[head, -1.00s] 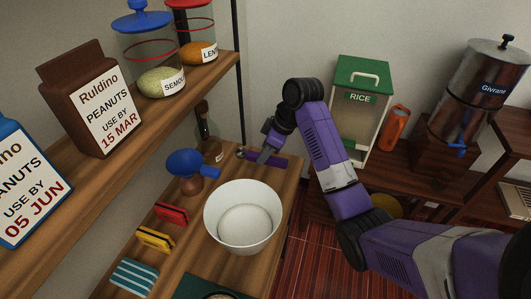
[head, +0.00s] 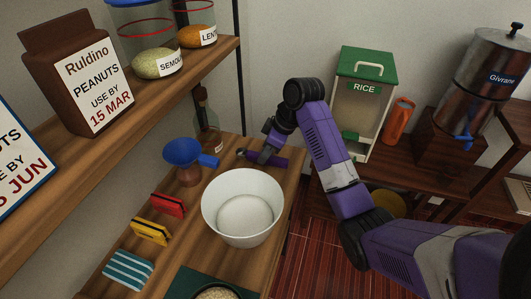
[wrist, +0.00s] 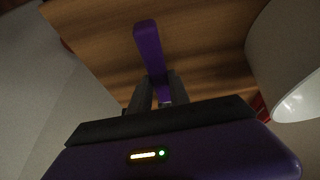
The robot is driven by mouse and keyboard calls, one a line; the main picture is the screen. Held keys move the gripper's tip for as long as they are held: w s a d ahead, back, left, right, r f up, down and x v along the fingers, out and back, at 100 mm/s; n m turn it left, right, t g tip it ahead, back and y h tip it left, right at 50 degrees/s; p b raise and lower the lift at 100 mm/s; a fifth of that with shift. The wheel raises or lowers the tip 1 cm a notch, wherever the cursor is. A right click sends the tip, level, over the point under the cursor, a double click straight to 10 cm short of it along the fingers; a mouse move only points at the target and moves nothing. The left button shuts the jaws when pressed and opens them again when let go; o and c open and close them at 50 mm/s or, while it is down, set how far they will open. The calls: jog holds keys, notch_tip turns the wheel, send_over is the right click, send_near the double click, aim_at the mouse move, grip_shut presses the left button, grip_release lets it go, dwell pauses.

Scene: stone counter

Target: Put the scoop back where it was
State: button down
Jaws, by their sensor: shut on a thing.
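My gripper (head: 266,154) is shut on the purple handle of a slim tool, which I take to be the scoop (head: 282,160). It is over the back of the wooden counter, behind the white bowl. In the wrist view the purple handle (wrist: 148,45) stands out between the fingers, above bare wood. A small metallic end (head: 242,152) shows left of the fingers in the head view. My fingers hide the middle of the scoop. I cannot tell whether it touches the counter.
The white bowl (head: 243,205) stands close in front of my gripper. A blue funnel (head: 184,152) and a dark bottle (head: 207,125) stand to the left. Red (head: 167,205) and yellow (head: 151,231) items lie along the wall side. The rice bin (head: 365,90) stands right, beyond my arm.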

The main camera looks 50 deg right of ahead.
aim_at(273, 157)
jog(key=shift+f, duration=0.55)
jog(key=c, duration=1.1)
grip_release()
jog(key=shift+c, duration=0.2)
jog(key=shift+r, duration=0.1)
jog(key=v, duration=0.6)
jog(key=shift+r, duration=0.15)
jog(key=shift+s+d+r+p, duration=0.1)
jog(key=shift+s+r+p, duration=0.2)
jog(key=shift+r+p, duration=0.25)
